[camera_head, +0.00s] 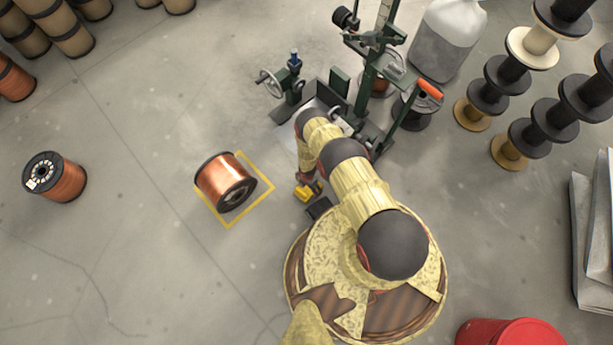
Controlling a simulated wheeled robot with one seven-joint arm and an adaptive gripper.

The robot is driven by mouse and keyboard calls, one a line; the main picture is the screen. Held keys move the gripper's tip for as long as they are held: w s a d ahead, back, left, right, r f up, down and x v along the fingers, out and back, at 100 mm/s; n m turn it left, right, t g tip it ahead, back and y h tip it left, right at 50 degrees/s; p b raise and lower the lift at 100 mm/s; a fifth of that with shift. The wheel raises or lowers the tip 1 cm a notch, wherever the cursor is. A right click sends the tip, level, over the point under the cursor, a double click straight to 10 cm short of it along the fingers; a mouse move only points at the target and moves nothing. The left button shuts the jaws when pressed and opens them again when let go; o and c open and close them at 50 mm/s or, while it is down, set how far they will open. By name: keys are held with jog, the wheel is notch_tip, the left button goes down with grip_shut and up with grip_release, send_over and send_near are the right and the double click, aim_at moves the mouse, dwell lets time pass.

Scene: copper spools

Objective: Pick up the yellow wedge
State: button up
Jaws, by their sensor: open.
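The yellow wedge (303,193) is a small yellow piece low in the middle of the view, just left of my arm. My gripper (309,182) is at the far end of my arm, pointing down right at the wedge. It is open, and its fingers are small and partly hidden by my own arm. I cannot tell whether the fingers touch the wedge or stand around it.
A small dark block (319,208) lies just below the wedge. A copper spool (222,181) lies in a yellow floor square to the left. A green machine (368,75) with a handwheel stands above. A red drum (510,333) is at bottom right.

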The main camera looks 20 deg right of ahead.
aim_at(306, 189)
jog(key=shift+w+a+f+b, duration=0.1)
jog(key=shift+f+b, duration=0.8)
jog(key=shift+f, duration=0.2)
jog(key=shift+w+a+f+b, duration=0.1)
jog(key=shift+f+b, duration=0.8)
jog(key=shift+f, duration=0.2)
jog(key=shift+c, duration=1.3)
jog(key=c, duration=1.5)
jog(key=shift+r, duration=0.1)
